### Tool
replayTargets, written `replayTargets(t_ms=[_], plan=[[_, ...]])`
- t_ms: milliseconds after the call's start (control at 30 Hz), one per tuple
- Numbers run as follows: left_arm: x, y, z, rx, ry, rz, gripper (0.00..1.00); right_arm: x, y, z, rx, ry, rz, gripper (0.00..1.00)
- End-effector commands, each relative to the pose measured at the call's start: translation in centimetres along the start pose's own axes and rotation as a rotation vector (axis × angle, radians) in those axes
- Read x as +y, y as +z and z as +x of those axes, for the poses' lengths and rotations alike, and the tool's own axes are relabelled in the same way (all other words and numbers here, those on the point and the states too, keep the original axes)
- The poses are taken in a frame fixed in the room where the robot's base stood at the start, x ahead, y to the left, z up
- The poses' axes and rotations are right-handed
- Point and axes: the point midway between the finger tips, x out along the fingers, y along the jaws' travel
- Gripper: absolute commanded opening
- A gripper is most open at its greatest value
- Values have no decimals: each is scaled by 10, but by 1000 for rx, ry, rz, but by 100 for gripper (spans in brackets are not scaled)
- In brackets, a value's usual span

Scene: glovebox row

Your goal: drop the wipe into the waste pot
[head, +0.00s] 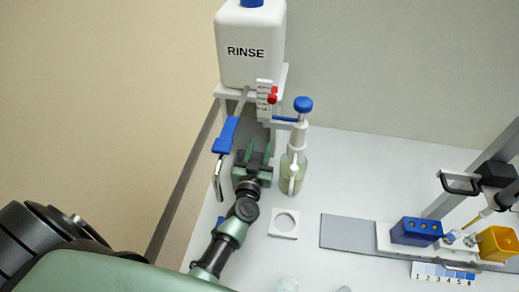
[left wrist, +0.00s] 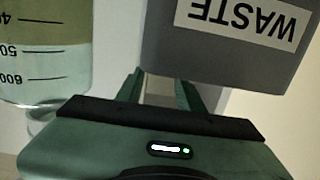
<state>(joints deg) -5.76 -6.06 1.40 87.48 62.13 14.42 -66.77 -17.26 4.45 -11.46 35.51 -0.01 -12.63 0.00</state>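The grey waste pot (left wrist: 190,60), with a white WASTE label upside down, fills the top of the left wrist view. In the head view a dark grey shape behind my left gripper seems to be the same pot, mostly hidden. My left gripper (head: 257,154) is at the back left of the bench, under the rinse bottle. Its two fingers stand apart, and they also show in the left wrist view (left wrist: 160,92), close to the pot, with nothing clearly between them. I cannot make out the wipe in either view. My right gripper is not in view.
A RINSE bottle (head: 251,50) stands on a white stand, with a blue-handled lever (head: 227,135) below. A pump bottle (head: 293,172) stands just right of my left gripper. A white square with a round hole (head: 284,223), a blue block (head: 416,231) and a yellow cup (head: 496,243) are further right.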

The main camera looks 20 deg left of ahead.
Motion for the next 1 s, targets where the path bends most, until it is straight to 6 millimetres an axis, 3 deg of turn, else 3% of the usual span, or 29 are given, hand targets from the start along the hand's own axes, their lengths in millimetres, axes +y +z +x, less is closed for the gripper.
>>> replayTargets(t_ms=[500, 700, 1000], plan=[[0, -2, -102, -3, 1, 1, 37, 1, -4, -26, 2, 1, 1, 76], [0, -2, -119, 0, 0, 0, 37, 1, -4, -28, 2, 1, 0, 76], [0, -2, -120, 1, 0, 0, 37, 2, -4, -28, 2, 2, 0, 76]])
